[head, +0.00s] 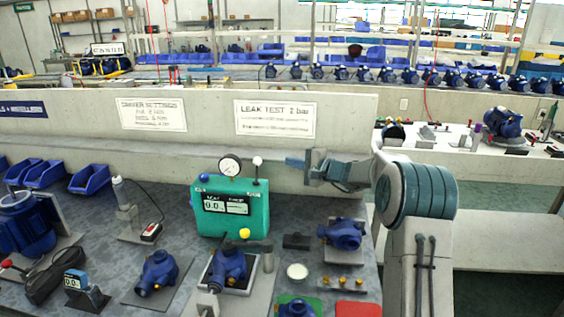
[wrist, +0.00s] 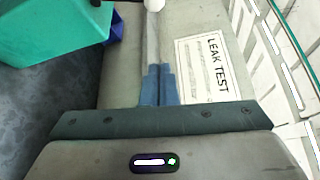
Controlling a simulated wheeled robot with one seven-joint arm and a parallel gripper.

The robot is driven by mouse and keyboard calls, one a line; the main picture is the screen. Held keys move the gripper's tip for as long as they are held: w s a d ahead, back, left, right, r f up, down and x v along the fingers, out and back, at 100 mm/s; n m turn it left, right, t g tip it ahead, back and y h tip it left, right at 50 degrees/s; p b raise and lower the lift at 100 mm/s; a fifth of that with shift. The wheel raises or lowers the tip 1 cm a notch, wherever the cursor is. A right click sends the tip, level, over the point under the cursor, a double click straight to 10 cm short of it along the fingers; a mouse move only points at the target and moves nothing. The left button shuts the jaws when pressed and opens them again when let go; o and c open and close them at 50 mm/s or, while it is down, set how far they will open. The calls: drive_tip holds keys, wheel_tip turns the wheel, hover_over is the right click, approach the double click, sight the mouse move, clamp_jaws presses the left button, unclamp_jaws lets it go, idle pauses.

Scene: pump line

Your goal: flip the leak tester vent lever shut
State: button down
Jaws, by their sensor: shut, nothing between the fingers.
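The leak tester (head: 232,212) is a green box with a display and a round gauge (head: 230,166), standing on the bench. Its vent lever (head: 257,165) stands upright at the top right, with a white knob. My gripper (head: 288,162) points left, its blue fingers shut and empty, a little right of the lever at about knob height. In the wrist view the shut fingers (wrist: 160,70) point towards the white knob (wrist: 154,4), cut by the top edge. The green tester (wrist: 50,30) is at upper left. I see no clear contact; exact depth cannot be told.
A low wall with a leak test sign (head: 275,119) runs behind the tester. A yellow-knobbed clamp (head: 245,234) and a blue pump (head: 228,266) are in front. Another pump (head: 343,234) sits to the right. Space above the tester looks free.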

sight(257, 169)
drive_tip(key=r+p+x, duration=0.1)
drive_tip(key=p+x, duration=0.1)
drive_tip(key=x, duration=0.7)
drive_tip(key=shift+s+a, duration=0.25)
drive_tip(key=shift+s, duration=0.4)
drive_tip(key=shift+s+a, duration=0.25)
drive_tip(key=shift+s, duration=0.35)
drive_tip(key=shift+s+a, duration=0.25)
drive_tip(key=shift+s, duration=0.4)
drive_tip(key=shift+f+b, duration=0.2)
drive_tip(key=shift+b, duration=0.65)
drive_tip(key=shift+s+r+b, duration=0.1)
drive_tip(key=shift+r+b, duration=0.05)
drive_tip(key=shift+b, duration=0.25)
